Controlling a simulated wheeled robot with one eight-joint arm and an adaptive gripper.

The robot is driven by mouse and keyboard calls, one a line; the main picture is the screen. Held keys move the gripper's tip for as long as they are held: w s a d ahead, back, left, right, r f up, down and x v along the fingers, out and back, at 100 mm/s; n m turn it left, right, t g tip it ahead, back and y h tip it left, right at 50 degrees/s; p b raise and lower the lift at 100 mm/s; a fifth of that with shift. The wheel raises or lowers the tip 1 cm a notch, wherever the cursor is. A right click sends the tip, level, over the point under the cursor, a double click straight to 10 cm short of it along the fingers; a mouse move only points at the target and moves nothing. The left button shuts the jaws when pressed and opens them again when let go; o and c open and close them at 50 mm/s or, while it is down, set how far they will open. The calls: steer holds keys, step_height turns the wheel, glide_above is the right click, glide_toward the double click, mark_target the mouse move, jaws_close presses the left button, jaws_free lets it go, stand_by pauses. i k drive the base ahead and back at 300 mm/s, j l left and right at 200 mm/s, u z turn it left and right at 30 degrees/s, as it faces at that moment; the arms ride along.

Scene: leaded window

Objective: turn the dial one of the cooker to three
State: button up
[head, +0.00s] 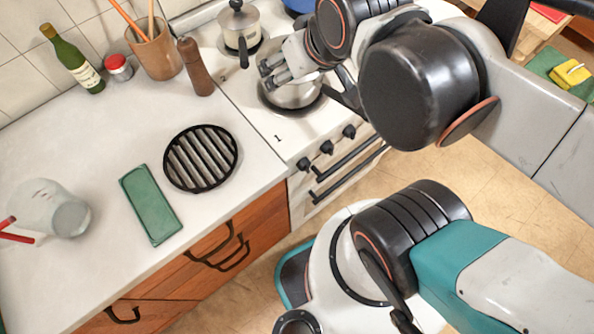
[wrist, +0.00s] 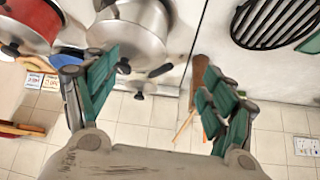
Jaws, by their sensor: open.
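The white cooker (head: 262,117) stands right of the counter in the head view. Three black dials sit on its front: the nearest-left (head: 303,164), the middle (head: 326,147) and the far-right (head: 348,131). A "1" is marked on the hob's front left corner; I cannot read any dial numbers or settings. My gripper (head: 268,74) is above the hob, over a steel pan (head: 293,95), apart from the dials. In the wrist view its green-padded fingers (wrist: 160,100) are spread with nothing between them. No dial shows there.
A saucepan (head: 240,28) stands at the hob's back, with a pepper mill (head: 196,68) beside the cooker. A black grate (head: 200,158) and green case (head: 150,204) lie on the counter (head: 85,150). A red pot (wrist: 30,25) shows in the wrist view. An oven handle runs below the dials.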

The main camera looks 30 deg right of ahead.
mark_target(303, 165)
steer(key=k+j+z, duration=0.1)
steer(key=k, duration=1.05)
steer(key=k+j+z, duration=0.15)
steer(key=k, duration=1)
